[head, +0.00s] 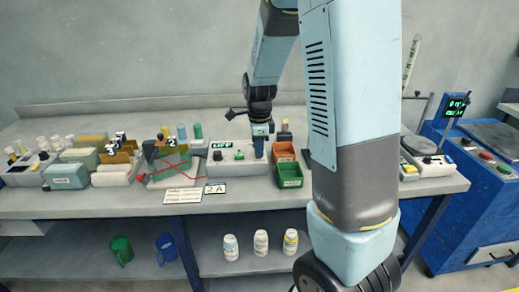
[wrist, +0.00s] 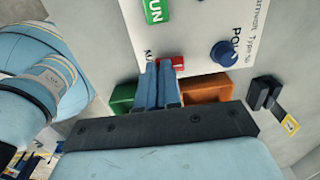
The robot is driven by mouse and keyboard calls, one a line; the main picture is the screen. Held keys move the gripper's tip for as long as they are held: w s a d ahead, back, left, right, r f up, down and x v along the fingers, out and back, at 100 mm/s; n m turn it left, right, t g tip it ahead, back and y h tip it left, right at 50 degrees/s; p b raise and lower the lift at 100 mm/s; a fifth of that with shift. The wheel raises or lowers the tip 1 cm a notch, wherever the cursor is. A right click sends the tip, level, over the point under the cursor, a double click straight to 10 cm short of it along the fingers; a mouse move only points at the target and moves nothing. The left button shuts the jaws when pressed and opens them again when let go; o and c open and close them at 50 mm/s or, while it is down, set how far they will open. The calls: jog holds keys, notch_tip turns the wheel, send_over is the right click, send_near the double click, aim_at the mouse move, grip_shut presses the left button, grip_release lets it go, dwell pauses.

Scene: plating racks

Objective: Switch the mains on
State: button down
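A grey power unit (head: 230,155) with a lit green display (head: 221,145) stands on the bench in the head view. In the wrist view its pale panel (wrist: 200,22) carries a blue knob (wrist: 224,53), a green label (wrist: 156,11) and a small red part (wrist: 173,63), perhaps the mains switch. My gripper (head: 259,155) points down at the right part of the unit. In the wrist view my gripper's blue fingers (wrist: 160,65) are together, with their tips beside the red part. I cannot tell whether they touch it. The fingers partly hide the panel lettering and the switch.
An orange bin (head: 284,151) and a green bin (head: 290,174) stand close right of the unit. A rack with red wires (head: 170,165) is to its left. Several bottles and boxes fill the left bench. A blue cabinet (head: 463,215) stands at right.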

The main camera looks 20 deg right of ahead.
jog(key=shift+s+f, duration=0.45)
jog(key=shift+f, duration=0.15)
jog(key=shift+w+d+r, duration=0.15)
jog(key=shift+w+r, duration=0.1)
jog(key=shift+w, duration=0.35)
jog(key=shift+r, duration=0.1)
jog(key=shift+w+r, duration=0.15)
notch_tip(320, 180, up, 14)
jog(key=shift+s+a, duration=0.2)
jog(key=shift+s, duration=0.2)
jog(key=shift+r, duration=0.1)
jog(key=s+a+r+n+t, duration=0.1)
jog(key=s+r+n+t, duration=0.1)
jog(key=s+n, duration=0.8)
jog(key=s+r+n+t, duration=0.3)
jog(key=s+r+n, duration=0.1)
jog(key=s+n, duration=0.7)
jog(key=shift+s+a+r, duration=0.2)
jog(key=shift+s+a, duration=0.2)
jog(key=shift+s, duration=0.2)
